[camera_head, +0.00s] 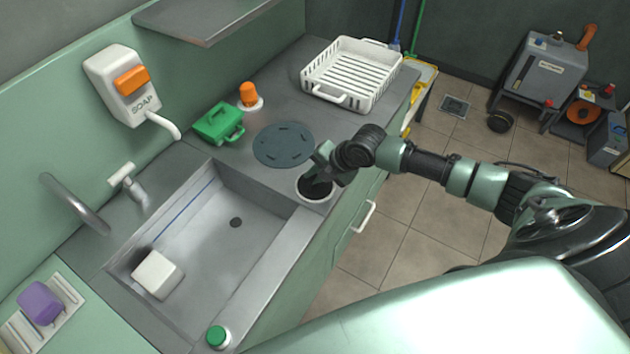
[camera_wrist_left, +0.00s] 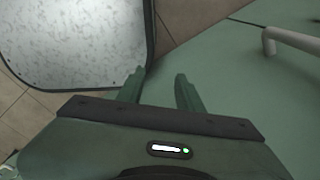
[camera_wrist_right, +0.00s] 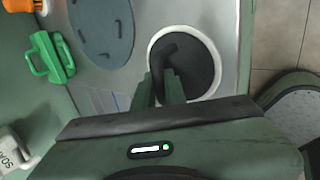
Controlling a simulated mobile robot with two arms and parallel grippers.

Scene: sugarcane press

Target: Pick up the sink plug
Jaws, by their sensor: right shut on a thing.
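The sink plug (camera_head: 318,187) is a dark round disc with a bent black handle. It sits inside a white-rimmed round holder on the counter, right of the sink. My right gripper (camera_head: 318,176) is over it, pointing down, and partly hides it. In the right wrist view the plug (camera_wrist_right: 196,72) fills most of the white ring, and the right fingers (camera_wrist_right: 163,88) are close together on its handle. My left gripper (camera_wrist_left: 158,85) shows only in the left wrist view, with its fingers apart and nothing between them.
A grey-blue disc (camera_head: 283,145), a green box-like thing with a handle (camera_head: 219,123) and a white rack (camera_head: 352,75) stand behind the holder. A green-capped item (camera_head: 217,337) is at the front.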

